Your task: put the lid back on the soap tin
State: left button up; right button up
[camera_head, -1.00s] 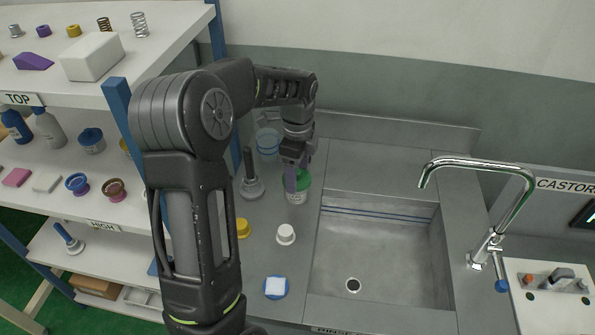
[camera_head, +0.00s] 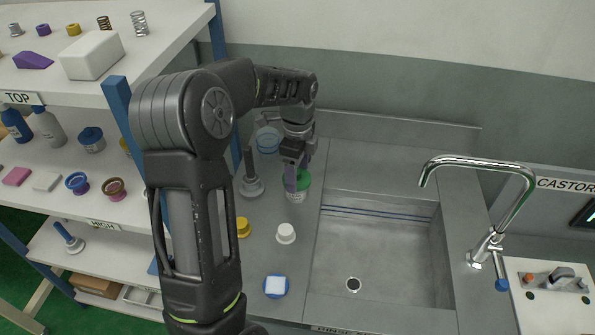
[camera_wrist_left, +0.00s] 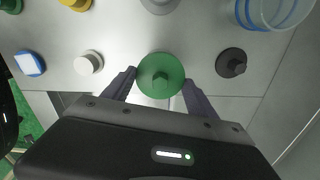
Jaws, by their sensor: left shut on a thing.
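The green lid (camera_head: 304,181), a round disc with a knob, is between the fingers of my left gripper (camera_head: 291,181). In the left wrist view the fingers lie on either side of the green lid (camera_wrist_left: 160,76), and the gripper is shut on it. My right gripper is not in view.
A plunger-like grey tool (camera_head: 251,185) stands left of the tin, and a clear blue-rimmed tub (camera_head: 267,141) is behind. A white knob-like item (camera_head: 286,233), a yellow item (camera_head: 243,228) and a blue-and-white item (camera_head: 276,286) are nearer. The sink (camera_head: 385,255) is to the right.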

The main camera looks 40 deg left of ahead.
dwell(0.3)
pick_arm(q)
jog(key=o, duration=1.4)
jog(key=shift+o, duration=0.8)
jog(key=shift+r+p, duration=2.65)
jog(key=shift+r, duration=0.85)
jog(key=shift+c, duration=0.4)
grip_shut()
jog(key=shift+f, duration=0.25)
